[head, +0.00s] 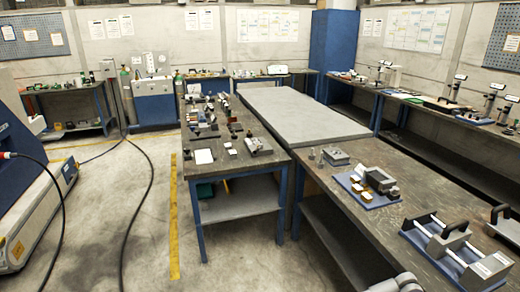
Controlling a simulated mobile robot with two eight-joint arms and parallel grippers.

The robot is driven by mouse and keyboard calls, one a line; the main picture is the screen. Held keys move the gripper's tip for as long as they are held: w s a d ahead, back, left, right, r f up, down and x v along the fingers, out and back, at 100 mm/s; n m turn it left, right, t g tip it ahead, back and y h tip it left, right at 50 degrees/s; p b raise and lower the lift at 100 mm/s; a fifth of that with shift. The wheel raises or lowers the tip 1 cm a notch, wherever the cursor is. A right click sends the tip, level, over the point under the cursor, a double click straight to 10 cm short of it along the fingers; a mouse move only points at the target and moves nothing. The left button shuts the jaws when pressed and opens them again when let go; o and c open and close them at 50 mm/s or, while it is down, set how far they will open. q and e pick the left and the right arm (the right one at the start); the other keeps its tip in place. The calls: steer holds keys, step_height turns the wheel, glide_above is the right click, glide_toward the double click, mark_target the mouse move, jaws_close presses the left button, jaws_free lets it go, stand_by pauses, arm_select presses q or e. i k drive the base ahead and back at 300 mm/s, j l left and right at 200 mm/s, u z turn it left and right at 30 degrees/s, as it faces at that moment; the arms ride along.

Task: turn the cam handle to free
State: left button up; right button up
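No part is plainly recognisable as the cam handle from this distance. On the near right bench, a fixture (490,268) has a blue base, two pale rods and grey end blocks. A grey block with a dark handle (449,241) sits on its rods. A second grey piece with a dark arched handle (502,222) stands at the right picture edge, partly cut off. Neither gripper shows. A pale rounded part at the bottom edge looks like a piece of my arm, with no fingers visible.
The near bench (345,215) also holds a blue plate (348,180) with a grey block and small yellowish pieces. A grey table (300,115) is clear behind it. The left bench (225,165) carries many small parts. Cables (128,205) cross the floor. Microscope-like stands (457,86) line the right-hand bench.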

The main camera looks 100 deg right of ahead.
mark_target(260, 146)
steer(key=l+z, duration=0.2)
steer(key=z, duration=0.3)
steer(key=l+z, duration=0.15)
steer(key=z, duration=0.3)
steer(key=l+z, duration=0.2)
steer(key=z, duration=0.3)
steer(key=i+l+z, duration=0.3)
steer(key=l+z, duration=0.15)
steer(key=i+l+z, duration=0.3)
steer(key=z, duration=0.15)
steer(key=i+l+z, duration=0.1)
steer(key=i+l, duration=0.7)
steer(key=i, duration=0.2)
steer(key=i+l+z, duration=0.15)
steer(key=i+l, duration=0.25)
steer(key=i, duration=0.1)
